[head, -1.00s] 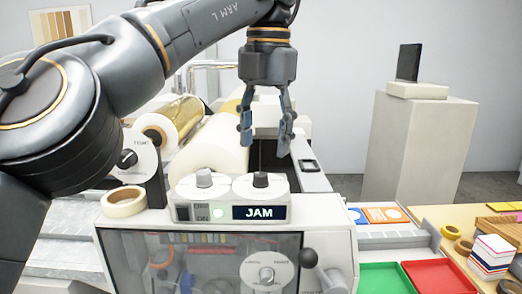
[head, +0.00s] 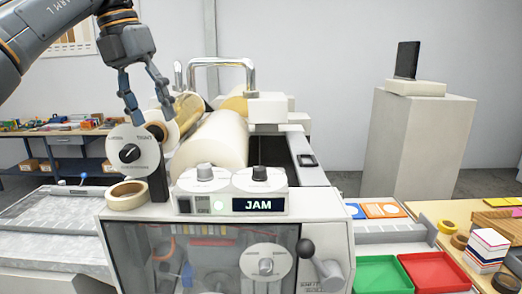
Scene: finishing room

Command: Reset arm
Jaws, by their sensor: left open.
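My left gripper (head: 147,97) hangs in the air at the upper left, fingers pointing down and apart, with nothing between them. It appears above and near the round dial plate (head: 133,151) and the gold roll (head: 184,112) of the laminating machine (head: 328,221). Whether it touches them is hard to tell, but it looks clear. My left arm comes in from the top left corner. The machine's display (head: 258,205) reads JAM, and a green light glows beside it. My right gripper is out of view.
A tape roll (head: 127,196) sits on the machine's left top. A chrome bar (head: 222,62) arches behind the white roll (head: 213,141). Green (head: 383,274) and red (head: 434,272) trays lie at the lower right. A workbench (head: 60,133) stands at the back left; a pedestal (head: 415,142) stands right.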

